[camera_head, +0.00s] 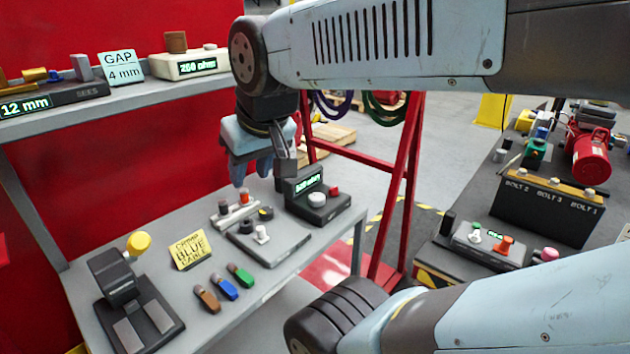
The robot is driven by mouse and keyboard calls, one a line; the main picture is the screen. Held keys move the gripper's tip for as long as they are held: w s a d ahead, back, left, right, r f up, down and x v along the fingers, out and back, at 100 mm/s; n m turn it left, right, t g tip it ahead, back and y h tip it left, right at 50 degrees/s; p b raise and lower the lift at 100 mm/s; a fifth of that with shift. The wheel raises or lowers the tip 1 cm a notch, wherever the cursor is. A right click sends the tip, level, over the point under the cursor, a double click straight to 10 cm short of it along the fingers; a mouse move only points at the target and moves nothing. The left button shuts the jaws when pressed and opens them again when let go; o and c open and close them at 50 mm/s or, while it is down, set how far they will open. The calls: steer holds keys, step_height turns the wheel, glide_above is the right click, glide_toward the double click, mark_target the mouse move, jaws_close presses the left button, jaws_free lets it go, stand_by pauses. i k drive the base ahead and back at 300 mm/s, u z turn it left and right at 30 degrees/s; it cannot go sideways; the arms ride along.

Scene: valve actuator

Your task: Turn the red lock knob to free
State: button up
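Several red knobs show, and I cannot tell for sure which is the lock knob. One small red knob (334,191) sits on a black box with a green display, beside a white knob (317,200), on the left bench. An orange-red knob (505,244) sits on a control box on the right bench. No label by either can be read. My gripper (262,172) hangs pointing down above the back of the left bench, left of the display box and apart from the knobs. Its fingers overlap in this view, so its opening is unclear.
The left bench (200,325) holds a yellow-knobbed lever unit (130,262), a yellow card (189,251), several coloured connectors and a small fixture (262,234). A shelf (130,93) runs above it. A red frame (400,200) stands behind. My arm crosses the upper right.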

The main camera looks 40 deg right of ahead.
mark_target(333, 192)
steer(key=z, duration=0.05)
steer(key=k, duration=1.2)
steer(key=z, duration=0.35)
steer(key=i, duration=1)
steer(key=u, duration=0.05)
